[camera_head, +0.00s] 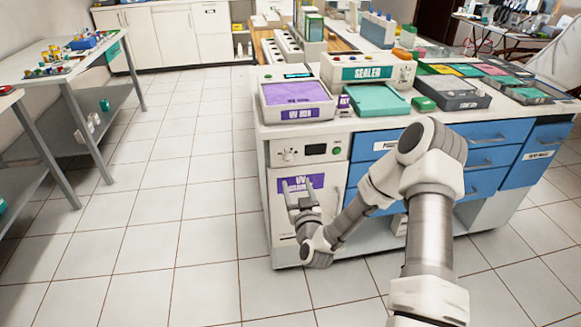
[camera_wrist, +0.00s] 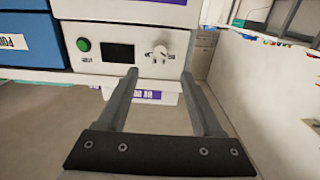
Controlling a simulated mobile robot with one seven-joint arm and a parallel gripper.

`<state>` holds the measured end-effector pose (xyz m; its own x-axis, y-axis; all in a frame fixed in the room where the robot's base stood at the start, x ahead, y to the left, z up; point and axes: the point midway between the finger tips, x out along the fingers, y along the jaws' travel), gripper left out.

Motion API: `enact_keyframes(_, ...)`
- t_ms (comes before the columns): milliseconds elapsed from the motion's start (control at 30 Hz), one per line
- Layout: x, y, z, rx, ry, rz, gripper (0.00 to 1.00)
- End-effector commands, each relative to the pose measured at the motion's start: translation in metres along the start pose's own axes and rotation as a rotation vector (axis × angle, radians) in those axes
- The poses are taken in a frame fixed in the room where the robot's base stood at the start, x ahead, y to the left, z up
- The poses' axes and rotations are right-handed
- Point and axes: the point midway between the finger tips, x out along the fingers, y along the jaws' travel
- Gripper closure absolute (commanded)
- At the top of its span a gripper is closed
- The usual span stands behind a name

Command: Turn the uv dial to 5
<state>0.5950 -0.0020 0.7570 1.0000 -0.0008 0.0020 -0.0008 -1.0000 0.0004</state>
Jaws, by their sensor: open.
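The uv dial (camera_head: 289,154) is a small pale knob on the white front panel of the UV cabinet (camera_head: 283,228), left of a dark display (camera_head: 315,149). In the wrist view the panel looks turned over, and the dial (camera_wrist: 159,53) shows just beyond and between my fingertips. The marks around it are too small to read, so its setting cannot be told. My gripper (camera_head: 303,190) is open and empty in front of the cabinet, below the dial, with its fingers apart. It also shows in the wrist view (camera_wrist: 160,74), with no visible contact with the dial.
A green button (camera_head: 336,150) sits right of the display. A purple UV label (camera_head: 301,184) is below, partly behind my gripper. Blue drawers (camera_head: 372,173) stand to the right. A purple-topped UV box (camera_head: 296,98) is on the counter above. The tiled floor at left is clear.

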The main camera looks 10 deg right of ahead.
Motion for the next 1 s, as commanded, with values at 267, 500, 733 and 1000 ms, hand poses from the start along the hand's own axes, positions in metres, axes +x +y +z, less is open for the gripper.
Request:
enact_keyframes(267, 0.058, 0.0, 0.002, 0.002, 0.001, 0.002, 0.33)
enact_keyframes(500, 0.092, -0.001, 0.002, 0.001, -0.001, -0.001, 0.33)
enact_keyframes(733, 0.105, -0.001, 0.001, 0.001, -0.001, -0.001, 0.33)
enact_keyframes(1000, 0.106, -0.001, 0.001, 0.001, -0.002, -0.001, 0.33)
